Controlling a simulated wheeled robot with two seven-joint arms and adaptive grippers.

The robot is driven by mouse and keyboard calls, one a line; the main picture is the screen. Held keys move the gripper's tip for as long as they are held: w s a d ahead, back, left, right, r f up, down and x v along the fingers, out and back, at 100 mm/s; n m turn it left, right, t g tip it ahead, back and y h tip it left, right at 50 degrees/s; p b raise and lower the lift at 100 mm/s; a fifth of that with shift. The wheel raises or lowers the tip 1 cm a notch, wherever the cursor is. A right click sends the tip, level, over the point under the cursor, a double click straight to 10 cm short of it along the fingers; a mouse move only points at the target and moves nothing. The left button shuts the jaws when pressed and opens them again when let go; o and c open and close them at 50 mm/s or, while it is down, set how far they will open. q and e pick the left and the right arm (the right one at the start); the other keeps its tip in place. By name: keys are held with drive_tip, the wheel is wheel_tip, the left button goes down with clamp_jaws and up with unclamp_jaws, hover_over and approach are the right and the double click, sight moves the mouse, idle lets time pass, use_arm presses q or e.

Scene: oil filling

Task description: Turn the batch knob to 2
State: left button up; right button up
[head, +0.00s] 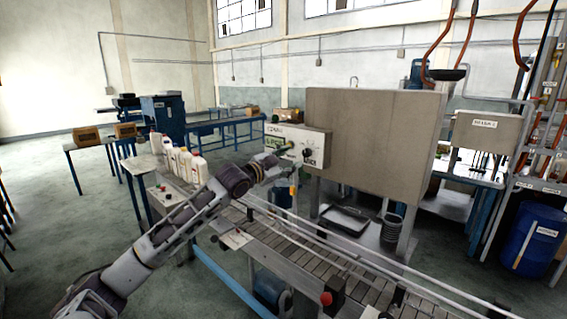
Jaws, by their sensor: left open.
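The white control box (317,139) is fixed at the left end of the big grey-beige metal cabinet. Its front has a green display area and small dark knobs; a dark knob (307,153) shows at its lower right. The labels and the setting of the batch knob are too small to read. My left arm comes in from the lower left, and my left gripper (287,160) is open just in front of the panel's lower part. It hides some of that part, and I cannot tell whether it touches a knob. My right gripper is not in view.
The grey-beige cabinet (372,140) stands right of the panel. A slatted conveyor (300,262) with rails runs below my arm. Several white bottles (198,167) stand at its left end. A blue drum (532,240) stands at right. The floor at left is mostly clear.

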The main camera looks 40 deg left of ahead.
use_arm(q)
drive_tip(key=shift+s, duration=1.05)
drive_tip(key=shift+a, duration=0.1)
